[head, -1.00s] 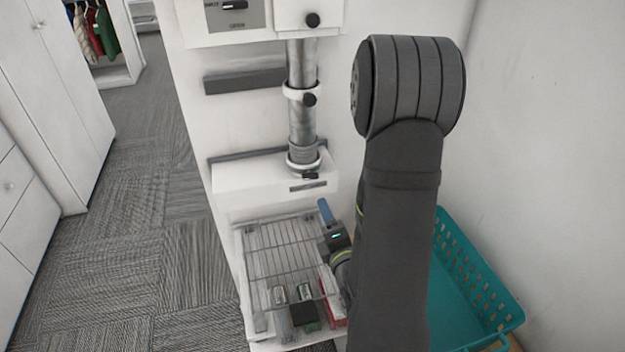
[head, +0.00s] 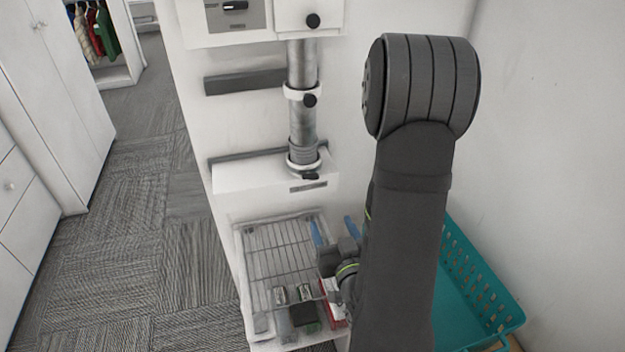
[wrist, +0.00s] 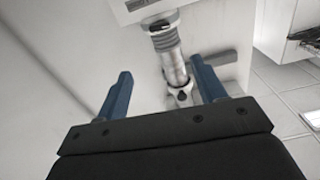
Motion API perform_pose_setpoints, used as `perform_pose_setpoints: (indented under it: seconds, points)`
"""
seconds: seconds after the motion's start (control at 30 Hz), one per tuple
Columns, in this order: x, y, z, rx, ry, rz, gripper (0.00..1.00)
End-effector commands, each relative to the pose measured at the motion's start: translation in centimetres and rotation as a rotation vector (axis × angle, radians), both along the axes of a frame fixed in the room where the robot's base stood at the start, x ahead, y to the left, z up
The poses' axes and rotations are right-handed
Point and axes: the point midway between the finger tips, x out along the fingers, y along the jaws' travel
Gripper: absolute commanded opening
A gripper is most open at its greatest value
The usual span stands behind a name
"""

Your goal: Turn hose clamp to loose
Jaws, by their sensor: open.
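A silver hose (head: 303,122) runs vertically between two white housings. White ring clamps with black knobs sit on it: a middle clamp (head: 290,93) and a lower clamp (head: 292,164) just above the lower housing. I cannot tell which is the task's hose clamp. My gripper (head: 333,231) is open and empty, its blue fingers pointing up, below and slightly right of the lower clamp, touching neither. In the wrist view the scene looks inverted; the lower clamp (wrist: 158,24) is at the top and the middle clamp (wrist: 180,91) shows between the fingers of my gripper (wrist: 162,76).
The lower white housing (head: 250,180) juts out above a wire rack (head: 275,250). Small cans, a dark box (head: 304,317) and a red-and-white item (head: 333,300) sit at its front. A teal basket (head: 480,290) stands right; a wall rises beyond it. Carpet at left is clear.

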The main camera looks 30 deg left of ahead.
Motion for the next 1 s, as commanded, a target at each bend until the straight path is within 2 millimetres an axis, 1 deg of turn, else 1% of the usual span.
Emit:
perform_pose_setpoints:
  seconds: [0.13,0.27,0.37,0.8,1.0]
  points:
    - [0.1,0.1,0.0,0.040,0.038,0.001,0.64]
    - [1.0,1.0,0.1,0.043,0.039,0.003,0.64]
    - [2.1,2.3,0.1,0.044,0.038,0.004,0.64]
    - [9.0,9.0,0.1,0.042,0.038,0.001,0.64]
    - [11.2,11.2,0.1,0.041,0.040,0.001,0.64]
